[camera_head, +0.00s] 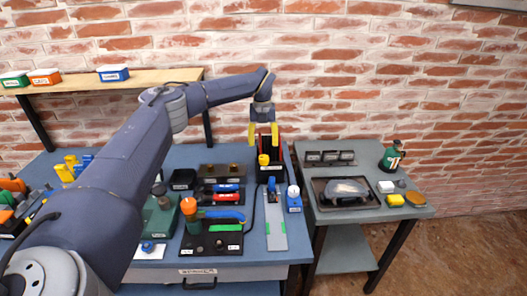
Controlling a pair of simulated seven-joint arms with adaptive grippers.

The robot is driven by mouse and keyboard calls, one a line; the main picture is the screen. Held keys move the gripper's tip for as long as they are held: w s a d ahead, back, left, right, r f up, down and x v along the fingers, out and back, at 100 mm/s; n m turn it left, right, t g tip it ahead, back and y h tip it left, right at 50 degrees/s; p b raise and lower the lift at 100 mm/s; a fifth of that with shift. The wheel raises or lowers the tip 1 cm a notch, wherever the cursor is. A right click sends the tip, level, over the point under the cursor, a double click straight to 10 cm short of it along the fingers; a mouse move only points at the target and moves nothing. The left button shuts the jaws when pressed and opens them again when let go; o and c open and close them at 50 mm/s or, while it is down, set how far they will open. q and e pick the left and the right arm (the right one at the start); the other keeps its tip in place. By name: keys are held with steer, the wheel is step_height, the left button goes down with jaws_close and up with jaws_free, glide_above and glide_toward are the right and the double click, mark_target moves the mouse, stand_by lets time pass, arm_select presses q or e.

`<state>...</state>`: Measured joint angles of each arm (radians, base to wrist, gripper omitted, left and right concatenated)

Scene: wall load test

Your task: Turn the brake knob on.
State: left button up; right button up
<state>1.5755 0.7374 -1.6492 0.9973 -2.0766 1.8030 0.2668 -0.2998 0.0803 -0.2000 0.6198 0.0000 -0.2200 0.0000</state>
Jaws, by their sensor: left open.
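My left gripper (263,134) hangs pointing down near the back edge of the blue table, its yellow fingertips apart and nothing seen between them. Just below it stands a black unit (270,173) with red parts at its back. A yellow knob (263,160) sits on that unit's front, slightly below the fingertips in the picture. I cannot read any label, so I cannot tell for certain whether this is the brake knob or how it is turned. Whether the fingers touch the unit is unclear. My right gripper is not in view.
A grey side table (325,217) stands right. My left arm covers much of the left side.

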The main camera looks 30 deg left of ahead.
arm_select(q)
steer(key=shift+r, duration=1.75)
steer(key=n, duration=0.3)
glide_toward(264, 157)
steer(key=shift+n, duration=0.3)
step_height(264, 157, down, 11)
steer(key=shift+d+r, duration=0.1)
steer(key=shift+r, duration=0.1)
